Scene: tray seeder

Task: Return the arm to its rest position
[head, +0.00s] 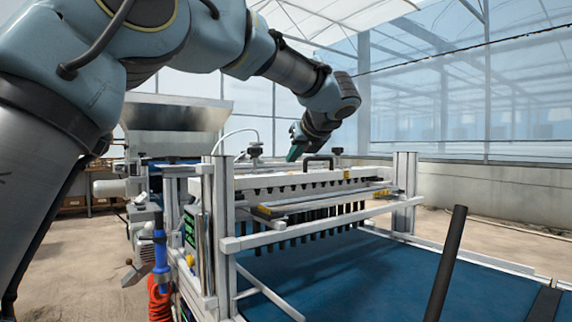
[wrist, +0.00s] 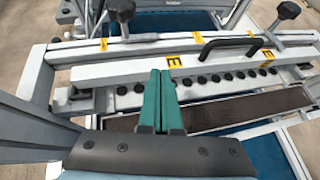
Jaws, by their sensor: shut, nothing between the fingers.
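My arm reaches from the upper left over the tray seeder in the head view. My gripper (head: 294,152) is at its end, above the seeder's white top beam (head: 270,179), left of the black handle. In the wrist view my gripper (wrist: 160,75) shows two green fingers pressed together with nothing between them. The fingers point toward the seeder's top beam (wrist: 125,72), which has yellow labels and a row of black knobs. I cannot tell the exact gap between the fingertips and the beam.
A black handle (head: 319,160) stands up from the beam, and it also shows in the wrist view (wrist: 229,43). A blue belt (head: 350,270) runs below at the right. A metal hopper (head: 173,113) stands behind left. Open air lies right of my arm, above the belt.

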